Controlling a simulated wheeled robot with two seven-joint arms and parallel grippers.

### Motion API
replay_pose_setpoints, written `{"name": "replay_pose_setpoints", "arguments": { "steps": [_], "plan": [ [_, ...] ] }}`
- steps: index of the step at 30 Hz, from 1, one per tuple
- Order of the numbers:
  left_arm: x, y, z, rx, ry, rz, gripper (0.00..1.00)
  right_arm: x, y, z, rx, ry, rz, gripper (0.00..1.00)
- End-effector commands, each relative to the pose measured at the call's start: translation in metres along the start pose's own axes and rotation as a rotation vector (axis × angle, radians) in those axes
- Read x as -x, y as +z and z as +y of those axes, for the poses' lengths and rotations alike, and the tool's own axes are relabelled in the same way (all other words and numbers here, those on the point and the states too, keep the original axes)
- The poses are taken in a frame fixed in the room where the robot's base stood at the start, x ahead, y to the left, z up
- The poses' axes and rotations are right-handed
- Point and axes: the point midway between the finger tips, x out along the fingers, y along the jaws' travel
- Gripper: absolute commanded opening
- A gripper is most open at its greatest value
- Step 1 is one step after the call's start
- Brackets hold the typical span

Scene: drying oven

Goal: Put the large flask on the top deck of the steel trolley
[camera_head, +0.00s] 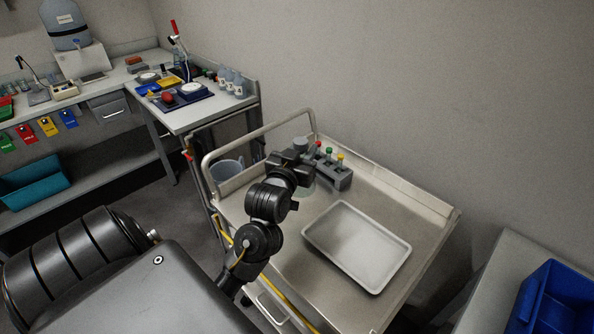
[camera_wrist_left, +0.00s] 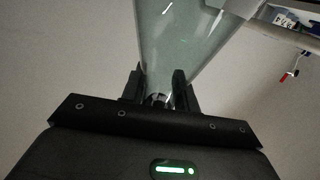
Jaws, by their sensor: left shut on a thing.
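My left gripper (camera_head: 294,166) is over the back part of the steel trolley (camera_head: 284,250). It is shut on the large flask. In the left wrist view the clear, cone-shaped flask (camera_wrist_left: 190,45) has its narrow neck between the two fingers (camera_wrist_left: 160,92) and widens away from them. In the head view only a little of the flask's glass (camera_head: 309,187) shows beside the gripper, over the top deck; the rest is hidden. I cannot tell whether its base touches the deck. My right gripper is not in view.
On the top deck are a pale tray (camera_head: 355,246) and a grey rack (camera_head: 337,178) with colour-capped tubes, close to the gripper. A rail (camera_head: 262,131) rises at the back end. A bench (camera_head: 205,115) with bottles stands behind. A blue crate (camera_head: 553,300) is at lower right.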

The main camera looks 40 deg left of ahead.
Motion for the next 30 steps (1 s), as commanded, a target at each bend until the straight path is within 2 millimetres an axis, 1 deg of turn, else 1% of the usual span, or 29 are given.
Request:
{"name": "replay_pose_setpoints", "arguments": {
  "steps": [1, 3, 6, 10, 14, 20, 22, 27, 30],
  "plan": [
    [-0.009, 0.005, -0.011, -0.014, -0.001, -0.001, 0.0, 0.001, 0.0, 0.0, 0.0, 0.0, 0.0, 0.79],
    [-0.021, 0.013, -0.025, -0.013, -0.001, -0.003, 0.0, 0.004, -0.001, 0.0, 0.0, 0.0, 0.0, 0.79],
    [-0.032, 0.035, -0.037, -0.007, -0.001, -0.006, 0.0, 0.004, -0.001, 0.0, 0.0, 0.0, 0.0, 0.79],
    [-0.043, 0.054, -0.048, -0.004, 0.001, -0.003, 0.0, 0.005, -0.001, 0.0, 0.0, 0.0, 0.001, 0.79],
    [-0.049, 0.064, -0.054, 0.0, 0.001, 0.0, 0.0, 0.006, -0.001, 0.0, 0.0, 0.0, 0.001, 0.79],
    [-0.051, 0.068, -0.056, 0.001, 0.001, 0.0, 0.0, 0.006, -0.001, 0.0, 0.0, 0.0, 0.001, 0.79],
    [-0.054, 0.073, -0.06, -0.001, 0.0, -0.001, 0.0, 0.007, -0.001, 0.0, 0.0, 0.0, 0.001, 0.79],
    [-0.053, 0.096, -0.059, 0.001, 0.002, -0.003, 0.0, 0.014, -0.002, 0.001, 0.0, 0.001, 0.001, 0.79],
    [-0.053, 0.102, -0.059, 0.001, 0.002, 0.0, 0.0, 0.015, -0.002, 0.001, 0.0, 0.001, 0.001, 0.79]
  ]
}}
